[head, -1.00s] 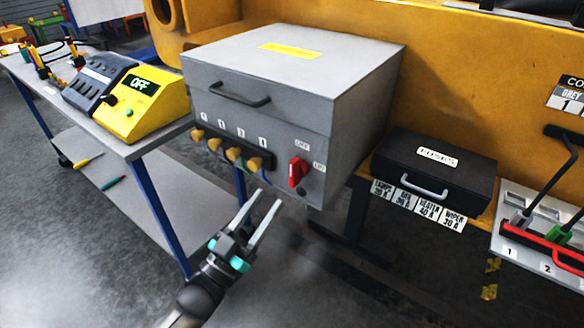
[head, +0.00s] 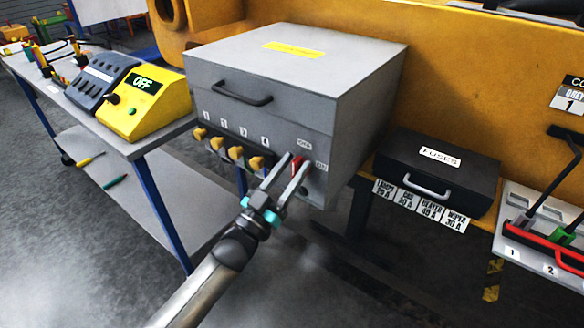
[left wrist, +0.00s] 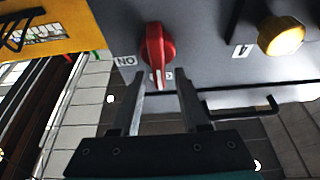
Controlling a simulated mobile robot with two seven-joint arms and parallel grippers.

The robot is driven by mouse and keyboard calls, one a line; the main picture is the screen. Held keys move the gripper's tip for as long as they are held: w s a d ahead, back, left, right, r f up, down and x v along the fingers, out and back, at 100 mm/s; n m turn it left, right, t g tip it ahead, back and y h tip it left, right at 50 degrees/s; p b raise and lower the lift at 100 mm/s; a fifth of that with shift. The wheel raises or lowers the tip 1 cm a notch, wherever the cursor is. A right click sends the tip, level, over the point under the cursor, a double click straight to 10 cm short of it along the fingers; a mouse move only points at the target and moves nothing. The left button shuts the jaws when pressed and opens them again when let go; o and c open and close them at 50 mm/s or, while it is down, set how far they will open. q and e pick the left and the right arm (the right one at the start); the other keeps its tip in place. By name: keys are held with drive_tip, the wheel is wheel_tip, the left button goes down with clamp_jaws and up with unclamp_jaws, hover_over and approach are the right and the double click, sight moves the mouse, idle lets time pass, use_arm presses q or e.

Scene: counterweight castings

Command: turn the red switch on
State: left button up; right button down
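The red switch (head: 297,163) is a rotary knob on the front of the grey box (head: 220,110), with an OFF label above it and an ON label (head: 321,166) to its right. In the left wrist view the red switch (left wrist: 154,47) appears upside down, its white line pointing toward the partly hidden label between my fingers, away from the ON label (left wrist: 125,61). My left gripper (head: 298,160) is open, its fingertips at the knob. In the left wrist view the left gripper (left wrist: 160,78) has the knob between and just beyond its tips. Contact cannot be told.
Several yellow knobs (head: 236,152) sit left of the switch, and a black handle (head: 243,92) is above. A black fuse case (head: 430,170) stands to the right. A yellow console (head: 145,105) reading OFF stands on a bench to the left.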

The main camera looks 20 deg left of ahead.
use_arm(q)
clamp_jaws()
